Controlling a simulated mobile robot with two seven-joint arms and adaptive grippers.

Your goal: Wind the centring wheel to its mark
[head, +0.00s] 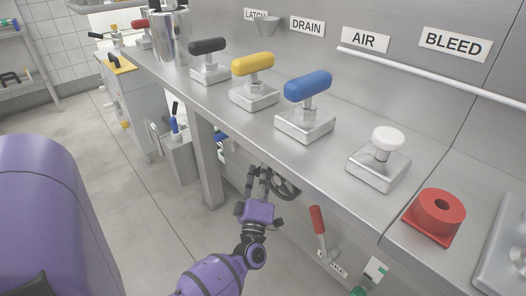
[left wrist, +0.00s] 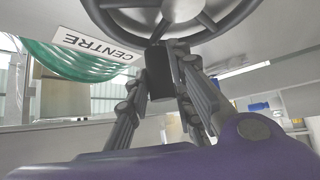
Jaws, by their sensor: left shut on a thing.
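The centring wheel is a dark handwheel (head: 287,188) with spokes, under the front edge of the steel bench in the head view. It fills the top of the left wrist view, with its rim and spokes (left wrist: 181,12) seen close up. My left gripper (head: 263,172) reaches up to the wheel's left side. In the left wrist view its two fingers (left wrist: 168,47) come together at the near rim, shut on the wheel. A CENTRE label (left wrist: 97,45) appears upside down beside the wheel. I cannot make out the wheel's mark. My right gripper is not in view.
Above the wheel, the steel bench carries black (head: 208,46), yellow (head: 253,64) and blue (head: 308,85) T-handles, a white knob (head: 388,138) and a red block (head: 438,212). A red lever (head: 317,220) stands right of the wheel. A bench leg (head: 206,160) is to its left.

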